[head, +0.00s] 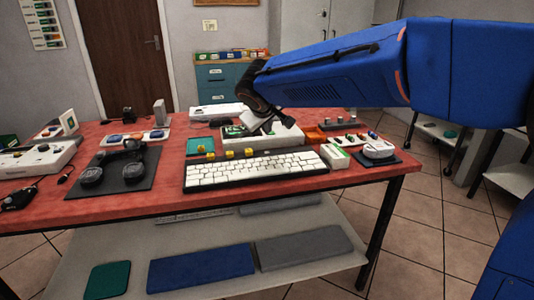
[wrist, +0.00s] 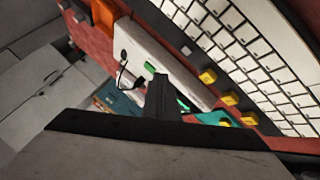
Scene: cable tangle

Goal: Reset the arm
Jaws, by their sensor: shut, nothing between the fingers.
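My gripper (head: 268,124) is at the end of my blue arm, low over the white box with green marks (head: 284,133) behind the keyboard. In the wrist view my gripper (wrist: 163,82) shows as a dark narrow shape with its fingers together and nothing between them. The same white box (wrist: 185,75) lies just beyond the fingertips there. I cannot tell whether the fingers touch the box.
A white keyboard (head: 255,171) lies at the front of the red table (head: 125,208), with yellow blocks (head: 228,155) behind it. Headphones on a dark mat (head: 138,178) are at left. An orange tray (head: 316,134) and a mouse (head: 379,149) are at right.

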